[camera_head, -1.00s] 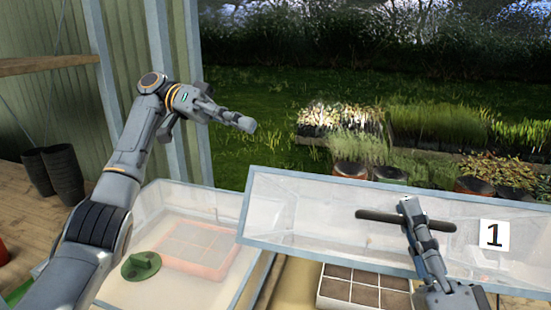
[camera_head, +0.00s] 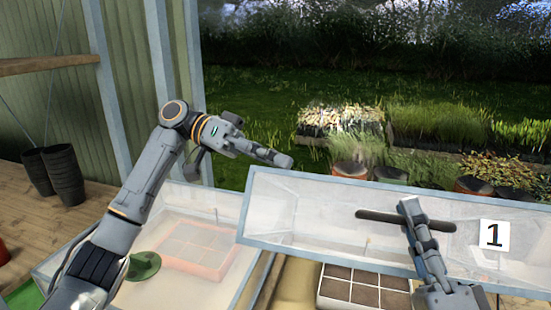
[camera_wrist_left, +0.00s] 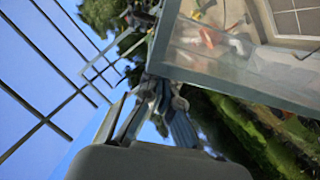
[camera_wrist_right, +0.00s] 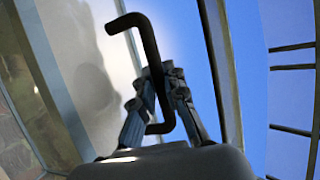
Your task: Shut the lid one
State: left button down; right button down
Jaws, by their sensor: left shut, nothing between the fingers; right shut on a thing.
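Lid one (camera_head: 330,215) is a clear framed panel with a "1" label (camera_head: 494,235) and a dark bar handle (camera_head: 378,216). It stands tilted up in the middle and right of the head view. My right gripper (camera_head: 410,208) is shut on the handle, which also shows between its fingers in the right wrist view (camera_wrist_right: 154,70). My left gripper (camera_head: 285,161) is shut and empty, just above the lid's upper left corner. In the left wrist view the fingers (camera_wrist_left: 160,85) appear close to a framed clear panel edge; whether they touch it is unclear.
A clear-sided box (camera_head: 60,255) at left holds a pinkish seed tray (camera_head: 195,268) and a green round object (camera_head: 143,265). Another celled tray (camera_head: 345,285) shows below lid one. Potted plants grow behind the lid.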

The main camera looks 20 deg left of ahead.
aim_at(259, 170)
pick_arm(q)
jog(key=shift+s+d+f+m, duration=0.1)
jog(key=shift+s+f+m, duration=0.2)
jog(key=shift+s+f, duration=0.65)
pick_arm(e)
jog(key=shift+d, duration=0.1)
pick_arm(q)
jog(key=shift+s+f, duration=0.2)
jog(key=shift+s, duration=0.1)
pick_arm(e)
jog(key=shift+r, duration=0.1)
jog(key=c, duration=1.4)
grip_release()
jog(key=shift+c, duration=0.2)
pick_arm(q)
jog(key=shift+w+r, duration=0.1)
pick_arm(e)
jog(key=shift+o, duration=0.4)
pick_arm(q)
jog(key=shift+r, duration=0.1)
